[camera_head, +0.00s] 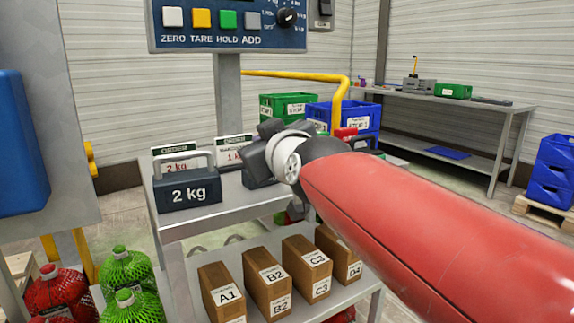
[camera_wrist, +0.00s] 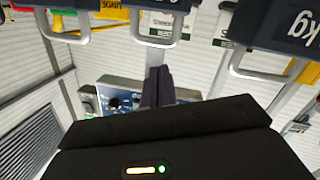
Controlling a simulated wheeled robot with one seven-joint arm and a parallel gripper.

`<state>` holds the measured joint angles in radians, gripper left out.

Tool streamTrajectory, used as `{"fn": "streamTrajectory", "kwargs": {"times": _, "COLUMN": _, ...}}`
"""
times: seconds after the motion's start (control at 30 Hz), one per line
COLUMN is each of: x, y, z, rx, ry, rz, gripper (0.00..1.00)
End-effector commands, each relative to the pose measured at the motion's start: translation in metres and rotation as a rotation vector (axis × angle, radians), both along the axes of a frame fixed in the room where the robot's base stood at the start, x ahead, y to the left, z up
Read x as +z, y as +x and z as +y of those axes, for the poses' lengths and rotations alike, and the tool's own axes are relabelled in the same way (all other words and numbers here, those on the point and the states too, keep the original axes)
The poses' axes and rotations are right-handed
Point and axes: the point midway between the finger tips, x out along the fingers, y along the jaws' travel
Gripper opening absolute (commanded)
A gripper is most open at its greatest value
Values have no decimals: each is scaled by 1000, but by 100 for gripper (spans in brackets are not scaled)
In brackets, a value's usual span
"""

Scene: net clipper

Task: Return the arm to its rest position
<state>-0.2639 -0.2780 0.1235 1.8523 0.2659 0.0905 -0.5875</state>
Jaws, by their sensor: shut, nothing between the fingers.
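My red arm (camera_head: 430,220) reaches in from the right in the head view. It ends in my dark gripper (camera_head: 258,165), over the right part of the grey shelf (camera_head: 225,208), beside the card marked 1 kg (camera_head: 232,150). In the wrist view the two dark fingers (camera_wrist: 158,85) lie together, shut and empty. A dark 2 kg weight (camera_head: 188,194) with a grey handle stands on the shelf, left of my gripper. The wrist view shows several handled weights along its top edge, one marked kg (camera_wrist: 275,25). In the head view my gripper hides what stands behind it.
A control panel (camera_head: 228,45) on a post rises behind the shelf. Cartons (camera_head: 267,278) stand on the lower shelf. Green and red netted bundles (camera_head: 128,270) are at lower left. Blue and green crates (camera_head: 350,115) and a workbench (camera_head: 455,105) stand behind. Open floor shows at right.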

Motion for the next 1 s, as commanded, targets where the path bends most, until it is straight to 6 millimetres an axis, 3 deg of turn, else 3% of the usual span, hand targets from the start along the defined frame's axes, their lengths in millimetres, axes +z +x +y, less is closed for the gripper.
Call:
{"fn": "streamTrajectory", "kwargs": {"times": 0.03, "x": -28, "y": -14, "z": -25, "rx": -37, "ry": -9, "rz": 96, "gripper": 0}}
{"fn": "streamTrajectory", "kwargs": {"times": 0.1, "x": -68, "y": -34, "z": -55, "rx": -88, "ry": -9, "rz": 235, "gripper": 0}}
{"fn": "streamTrajectory", "kwargs": {"times": 0.3, "x": -178, "y": -110, "z": -132, "rx": -281, "ry": 23, "rz": 612, "gripper": 0}}
{"fn": "streamTrajectory", "kwargs": {"times": 0.5, "x": -258, "y": -187, "z": -180, "rx": -473, "ry": 79, "rz": 898, "gripper": 0}}
{"fn": "streamTrajectory", "kwargs": {"times": 0.7, "x": -290, "y": -224, "z": -197, "rx": -567, "ry": 106, "rz": 1022, "gripper": 0}}
{"fn": "streamTrajectory", "kwargs": {"times": 1.0, "x": -293, "y": -227, "z": -198, "rx": -574, "ry": 108, "rz": 1033, "gripper": 0}}
